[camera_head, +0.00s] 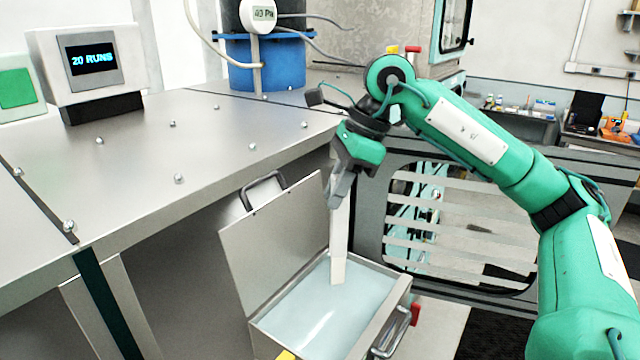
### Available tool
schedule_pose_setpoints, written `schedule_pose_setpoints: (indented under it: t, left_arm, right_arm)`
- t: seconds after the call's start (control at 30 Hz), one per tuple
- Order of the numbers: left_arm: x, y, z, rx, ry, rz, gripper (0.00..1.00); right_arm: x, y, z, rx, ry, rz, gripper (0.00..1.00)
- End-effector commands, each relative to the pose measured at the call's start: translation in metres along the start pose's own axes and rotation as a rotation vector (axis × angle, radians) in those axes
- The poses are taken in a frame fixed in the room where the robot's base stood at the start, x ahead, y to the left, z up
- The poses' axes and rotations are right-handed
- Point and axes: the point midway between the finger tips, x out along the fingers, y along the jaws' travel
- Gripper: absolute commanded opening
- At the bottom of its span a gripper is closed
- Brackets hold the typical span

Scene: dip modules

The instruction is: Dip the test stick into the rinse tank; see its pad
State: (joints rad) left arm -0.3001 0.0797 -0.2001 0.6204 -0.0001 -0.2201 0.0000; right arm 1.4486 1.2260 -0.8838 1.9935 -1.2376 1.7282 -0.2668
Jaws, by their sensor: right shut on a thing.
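The rinse tank (387,318) is a metal box with its lid (272,243) standing open on the left side. Pale blue liquid (310,308) fills it to near the rim. My right gripper (339,192) is above the far part of the tank, shut on the test stick (339,235). The stick is pale, long and flat, and points down with its lower end at the liquid's surface. I cannot tell how deep the end is in the liquid. No separate pad colour can be made out on it. My left gripper is not in view.
A steel table (140,150) with bolt heads fills the left side. It carries a display box (90,62) reading "20 RUNS". A blue drum (268,66) with a gauge stands behind. A slatted panel (455,225) is behind the tank, to the right.

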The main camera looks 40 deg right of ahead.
Motion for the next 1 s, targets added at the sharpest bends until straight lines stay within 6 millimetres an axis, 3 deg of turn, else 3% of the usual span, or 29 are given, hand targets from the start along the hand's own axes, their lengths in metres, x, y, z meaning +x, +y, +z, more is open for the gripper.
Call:
schedule_pose_setpoints:
  t: [0.53,1.0]
  left_arm:
    - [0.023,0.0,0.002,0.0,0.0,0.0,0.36]
    - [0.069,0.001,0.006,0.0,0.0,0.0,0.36]
  right_arm:
    - [0.036,0.0,-0.016,0.003,0.001,0.0,0.0]
    - [0.082,0.0,-0.034,0.001,0.001,0.0,0.0]
